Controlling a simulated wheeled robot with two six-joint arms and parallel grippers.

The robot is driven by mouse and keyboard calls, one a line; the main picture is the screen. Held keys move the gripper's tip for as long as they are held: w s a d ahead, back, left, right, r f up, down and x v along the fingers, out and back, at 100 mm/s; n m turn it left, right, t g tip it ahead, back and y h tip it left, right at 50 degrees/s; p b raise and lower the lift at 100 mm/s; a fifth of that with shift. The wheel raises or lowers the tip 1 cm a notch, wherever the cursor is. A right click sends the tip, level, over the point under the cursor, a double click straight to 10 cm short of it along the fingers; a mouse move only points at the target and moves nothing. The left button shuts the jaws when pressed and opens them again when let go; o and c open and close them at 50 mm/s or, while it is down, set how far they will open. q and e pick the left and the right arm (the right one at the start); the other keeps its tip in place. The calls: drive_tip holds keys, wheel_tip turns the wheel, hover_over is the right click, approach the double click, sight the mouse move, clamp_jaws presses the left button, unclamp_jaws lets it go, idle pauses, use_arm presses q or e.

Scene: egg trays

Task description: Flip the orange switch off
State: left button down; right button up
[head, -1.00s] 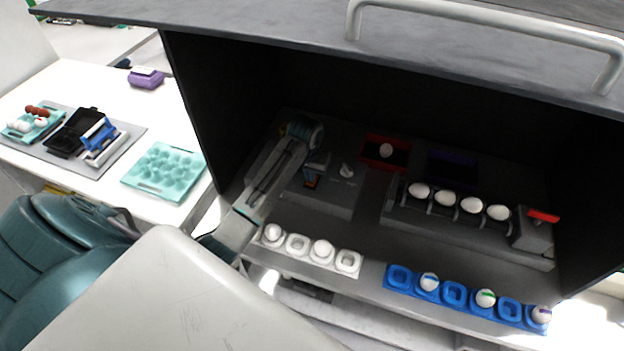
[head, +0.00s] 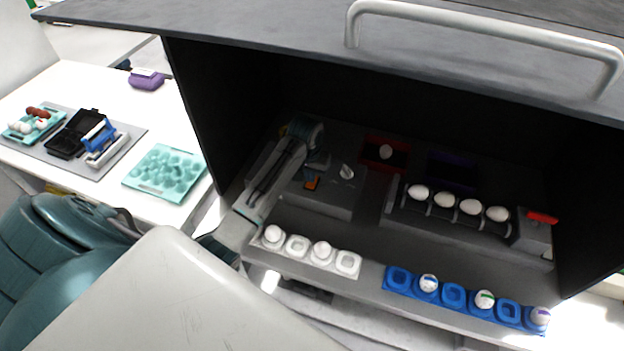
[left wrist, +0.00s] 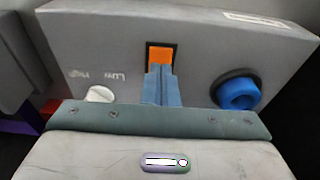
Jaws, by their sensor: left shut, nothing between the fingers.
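The orange switch (left wrist: 161,55) sits in a black slot on a grey control box (left wrist: 90,50) in the left wrist view. In the head view the orange switch (head: 312,183) shows small on the box inside the dark cabinet. My left gripper (left wrist: 161,78) is shut and empty. Its blue-grey fingertips are at the lower edge of the switch and cover its lower part; I cannot tell if they touch it. In the head view my left gripper (head: 318,164) is beside the switch. My right gripper is not in view.
A white knob (left wrist: 100,95) and a blue round button (left wrist: 237,92) flank the switch. White egg cups (head: 298,244) and blue egg cups (head: 453,294) line the cabinet's front. A red bin (head: 372,155) stands behind. The cabinet's raised lid (head: 250,40) hangs above.

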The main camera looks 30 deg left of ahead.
sight(310, 186)
use_arm(q)
drive_tip(key=shift+r, duration=2.7)
drive_tip(key=shift+s+f, duration=0.1)
